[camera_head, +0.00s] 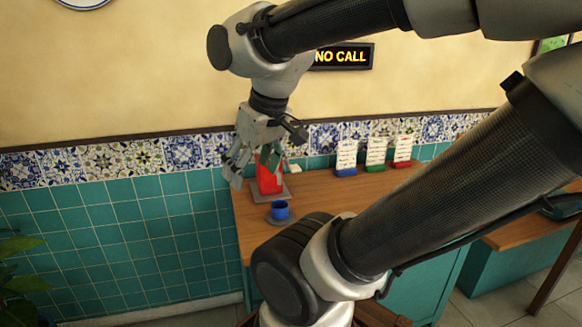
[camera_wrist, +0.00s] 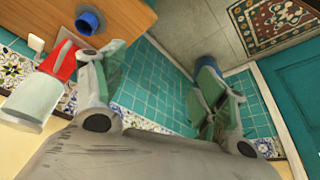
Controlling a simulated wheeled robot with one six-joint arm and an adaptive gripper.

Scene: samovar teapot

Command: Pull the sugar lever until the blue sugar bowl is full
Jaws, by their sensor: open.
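The red sugar dispenser (camera_head: 270,183) stands on the wooden counter, on a grey base, partly behind my gripper. In the wrist view its red body (camera_wrist: 63,62) and pale translucent container (camera_wrist: 32,98) are at the left. I cannot make out the lever clearly. The blue sugar bowl (camera_head: 280,209) sits on the counter in front of the dispenser; it also shows at the top left of the wrist view (camera_wrist: 88,20). Its fill cannot be told. My gripper (camera_head: 252,170) is open and empty, pointing down beside the dispenser's upper left. In the wrist view, nothing is between its fingers (camera_wrist: 163,70).
Three card holders, blue (camera_head: 346,158), green (camera_head: 375,155) and red (camera_head: 402,151), stand along the counter's back right. A tiled wall (camera_head: 120,225) runs behind. A lit "NO CALL" sign (camera_head: 343,56) hangs above.

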